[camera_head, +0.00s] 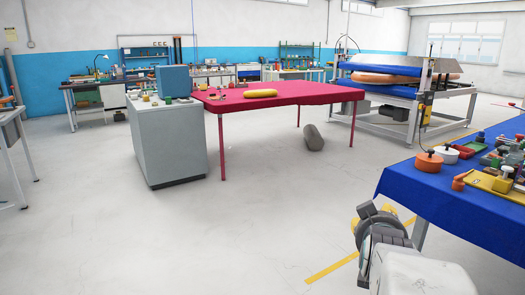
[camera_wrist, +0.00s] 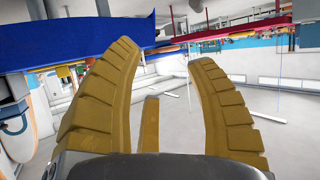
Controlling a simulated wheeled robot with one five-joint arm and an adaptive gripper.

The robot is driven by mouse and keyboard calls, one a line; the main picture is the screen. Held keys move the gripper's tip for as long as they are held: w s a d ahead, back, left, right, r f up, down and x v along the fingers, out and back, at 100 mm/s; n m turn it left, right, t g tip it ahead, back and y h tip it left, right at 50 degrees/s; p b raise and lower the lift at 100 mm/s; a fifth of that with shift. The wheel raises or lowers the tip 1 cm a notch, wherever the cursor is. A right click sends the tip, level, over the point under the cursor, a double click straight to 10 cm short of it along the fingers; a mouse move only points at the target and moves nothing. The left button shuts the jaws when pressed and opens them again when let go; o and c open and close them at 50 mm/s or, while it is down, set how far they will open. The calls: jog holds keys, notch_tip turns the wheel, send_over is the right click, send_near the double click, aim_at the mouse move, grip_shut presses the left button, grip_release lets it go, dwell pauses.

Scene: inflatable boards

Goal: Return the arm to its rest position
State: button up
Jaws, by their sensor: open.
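My gripper (camera_wrist: 165,65) fills the near part of the wrist view. Its two yellow-brown ridged fingers stand apart with nothing between them. The wrist view looks upside down, with tables along the top and the room behind. In the head view my arm (camera_head: 415,272) is at the lower right, beside the front left corner of the blue-covered table (camera_head: 455,205).
A red-covered table (camera_head: 325,91) stands mid-room with a yellow roll (camera_head: 259,93) on it. A grey cabinet (camera_head: 167,142) is at its left. A grey cylinder (camera_head: 313,137) lies under the table. Orange pots (camera_head: 429,162) and tools crowd the blue table. The floor ahead is clear.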

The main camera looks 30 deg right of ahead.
jog(key=w+a+r+n+g+y+p, duration=0.1)
jog(key=a+r+n+y+p, duration=0.2)
jog(key=a+p, duration=0.45)
jog(key=a+r+n+y+p, duration=0.2)
jog(key=a+y+p, duration=0.2)
jog(key=a, duration=0.7)
jog(key=s+a+r+n+g+y+p, duration=0.3)
jog(key=s+a+r+g+p, duration=0.1)
jog(key=s+a+p, duration=0.4)
jog(key=s+a, duration=0.2)
jog(key=a, duration=0.1)
jog(key=shift+a+r+n+g+p, duration=0.15)
jog(key=shift+a+n+g+p, duration=0.15)
jog(key=shift+a+p, duration=0.05)
